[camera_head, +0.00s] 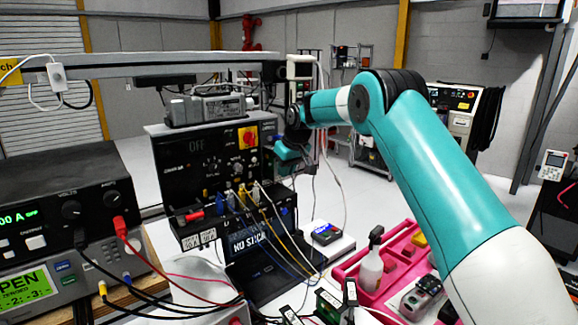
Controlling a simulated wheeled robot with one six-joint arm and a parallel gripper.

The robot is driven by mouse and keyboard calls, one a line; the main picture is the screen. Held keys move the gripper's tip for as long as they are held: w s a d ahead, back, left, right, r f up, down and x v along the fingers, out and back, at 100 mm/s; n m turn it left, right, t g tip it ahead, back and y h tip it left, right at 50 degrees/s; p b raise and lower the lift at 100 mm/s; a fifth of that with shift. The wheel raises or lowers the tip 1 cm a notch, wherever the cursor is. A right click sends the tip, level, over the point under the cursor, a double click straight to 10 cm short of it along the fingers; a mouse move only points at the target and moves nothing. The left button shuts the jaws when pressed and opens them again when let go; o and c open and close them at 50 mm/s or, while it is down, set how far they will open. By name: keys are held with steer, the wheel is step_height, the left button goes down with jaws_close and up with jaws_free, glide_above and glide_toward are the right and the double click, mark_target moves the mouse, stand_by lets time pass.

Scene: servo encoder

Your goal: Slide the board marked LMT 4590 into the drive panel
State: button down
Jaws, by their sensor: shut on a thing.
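The drive panel (180,160) is a black upright box with knobs and a red-and-yellow switch, left of the picture's middle. My gripper (283,152) is close to the panel's right side, at the end of my teal-and-white arm. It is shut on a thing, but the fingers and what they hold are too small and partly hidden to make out. I cannot read the marking LMT 4590 anywhere. Small green pieces with pale labels (328,300) stand at the bottom edge, and I cannot tell what they are.
A pink tray (345,270) with a spray bottle (371,268) lies at the lower right. A black unit with cables (225,225) stands in front of the panel. Power supplies (60,215) fill the left. A grey rail (150,66) crosses above the panel.

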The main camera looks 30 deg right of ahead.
mark_target(276, 181)
steer(key=shift+w+a+p, duration=0.2)
steer(key=shift+w+p, duration=0.8)
steer(key=shift+p, duration=0.2)
steer(key=shift+w+a+p, duration=0.2)
steer(key=shift+w+p, duration=0.8)
steer(key=shift+p, duration=0.15)
steer(key=shift+w+a+r+p, duration=0.1)
steer(key=shift+w+r+p, duration=0.15)
steer(key=shift+p, duration=0.15)
steer(key=shift+a+r, duration=0.15)
steer(key=c, duration=1.1)
jaws_free()
steer(key=shift+a, duration=0.1)
steer(key=shift+r, duration=0.1)
steer(key=shift+r+b, duration=0.2)
steer(key=shift+b, duration=0.1)
steer(key=b+v, duration=0.1)
steer(key=v, duration=0.4)
steer(key=b+v, duration=0.1)
steer(key=v, duration=0.5)
steer(key=b+v, duration=0.2)
steer(key=v, duration=0.3)
steer(key=shift+s+d, duration=0.35)
steer(key=shift+s, duration=0.1)
steer(key=shift+f, duration=0.1)
